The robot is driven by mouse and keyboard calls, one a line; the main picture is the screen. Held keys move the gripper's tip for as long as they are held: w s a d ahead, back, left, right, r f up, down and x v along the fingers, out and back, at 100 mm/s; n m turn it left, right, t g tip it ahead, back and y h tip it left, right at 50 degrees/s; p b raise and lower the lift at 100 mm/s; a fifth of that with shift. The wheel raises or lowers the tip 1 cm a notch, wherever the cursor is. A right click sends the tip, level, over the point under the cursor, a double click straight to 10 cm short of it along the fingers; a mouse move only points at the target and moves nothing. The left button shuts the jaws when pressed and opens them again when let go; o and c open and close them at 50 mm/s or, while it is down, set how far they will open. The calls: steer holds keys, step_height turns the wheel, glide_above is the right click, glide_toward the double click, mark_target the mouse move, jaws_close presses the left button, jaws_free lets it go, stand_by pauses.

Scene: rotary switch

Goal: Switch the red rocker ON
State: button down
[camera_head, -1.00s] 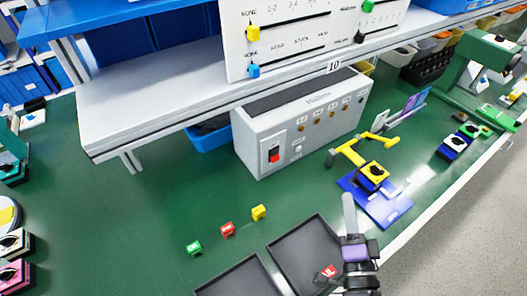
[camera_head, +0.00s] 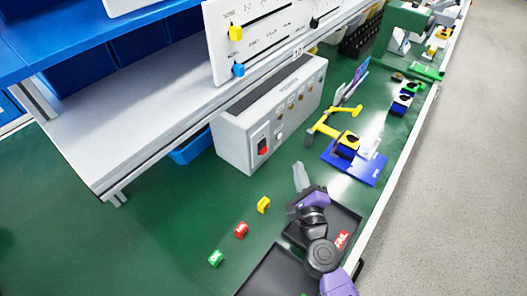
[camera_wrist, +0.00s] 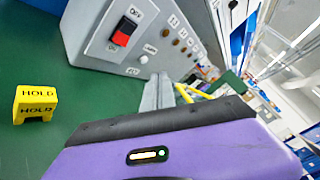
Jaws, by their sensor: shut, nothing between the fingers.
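The red rocker (camera_head: 263,149) sits on the front panel of a grey control box (camera_head: 232,150) under the shelf. In the wrist view the red rocker (camera_wrist: 121,38) shows in a black frame, with the label OFF above it and ON below it. Whether it is tipped to ON or OFF I cannot tell. My gripper (camera_head: 298,166) is in front of the box, to the lower right of the rocker and apart from it. Its fingers (camera_wrist: 158,92) are shut and empty, pointing toward the box.
A yellow HOLD block (camera_wrist: 36,103), a red block (camera_head: 241,230) and a green block (camera_head: 215,258) stand on the green bench. Black trays (camera_head: 345,226) lie below my arm. A yellow clamp (camera_head: 333,124) and blue plate (camera_head: 362,168) stand right of the box. The shelf overhangs behind.

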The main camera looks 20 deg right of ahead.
mark_target(264, 148)
steer(key=w+a+f+b, duration=0.1)
steer(key=w+a, duration=0.4)
steer(key=w, duration=0.2)
steer(key=shift+f+b, duration=0.15)
steer(key=shift+b, duration=0.25)
steer(key=shift+w+a, duration=0.15)
stand_by(2.0)
steer(key=shift+w+a, duration=0.15)
steer(key=shift+w, duration=0.1)
steer(key=shift+w+a, duration=0.2)
steer(key=shift+w, duration=0.05)
stand_by(0.8)
steer(key=shift+s+d, duration=0.1)
steer(key=shift+s+d, duration=0.35)
steer(key=shift+s, duration=0.15)
